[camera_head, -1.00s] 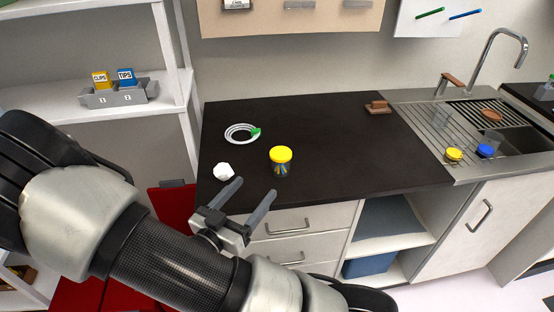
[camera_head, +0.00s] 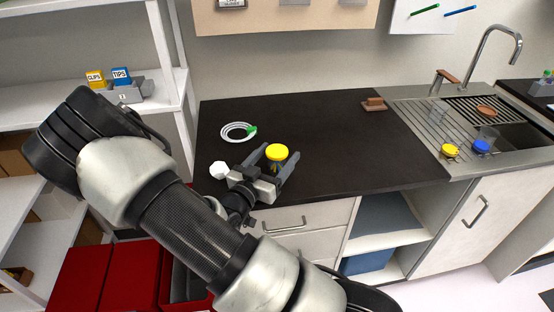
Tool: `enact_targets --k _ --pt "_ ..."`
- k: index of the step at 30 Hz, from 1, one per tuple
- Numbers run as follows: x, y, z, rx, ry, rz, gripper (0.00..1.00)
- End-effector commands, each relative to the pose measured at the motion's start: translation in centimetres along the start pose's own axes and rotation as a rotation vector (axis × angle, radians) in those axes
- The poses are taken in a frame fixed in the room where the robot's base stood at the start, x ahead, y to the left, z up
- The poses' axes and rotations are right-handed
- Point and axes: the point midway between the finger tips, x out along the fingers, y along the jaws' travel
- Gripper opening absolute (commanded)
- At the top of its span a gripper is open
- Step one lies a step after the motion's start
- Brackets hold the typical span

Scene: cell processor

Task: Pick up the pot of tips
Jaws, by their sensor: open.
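A small clear pot with a yellow lid (camera_head: 277,152) stands upright on the dark worktop, near its front left part. It looks like the pot of tips; its lower part is mostly hidden by my gripper. My gripper (camera_head: 275,163) is open and comes in from the front. One finger is to the left of the pot and the other to its right, around its body below the lid. I cannot tell whether either finger touches it.
A white faceted object (camera_head: 219,170) lies just left of my gripper. A coiled white ring with a green end (camera_head: 237,132) lies behind it. A brown block (camera_head: 374,104) sits at the back right. The sink (camera_head: 510,135) is at far right. The worktop's middle is clear.

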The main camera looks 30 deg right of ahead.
Motion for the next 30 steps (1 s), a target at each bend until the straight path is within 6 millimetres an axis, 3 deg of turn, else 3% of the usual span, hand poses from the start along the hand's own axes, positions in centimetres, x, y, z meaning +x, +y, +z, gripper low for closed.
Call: enact_targets --k 8,16,25,30 --pt "0.4 0.0 0.0 0.000 -0.001 -0.001 0.68" --pt "0.4 0.0 0.0 0.000 -0.001 -0.001 0.25" --pt "0.4 0.0 -0.2 0.000 -0.001 -0.001 0.25" --pt "0.4 0.1 -1.8 0.001 -0.001 -0.001 0.25"
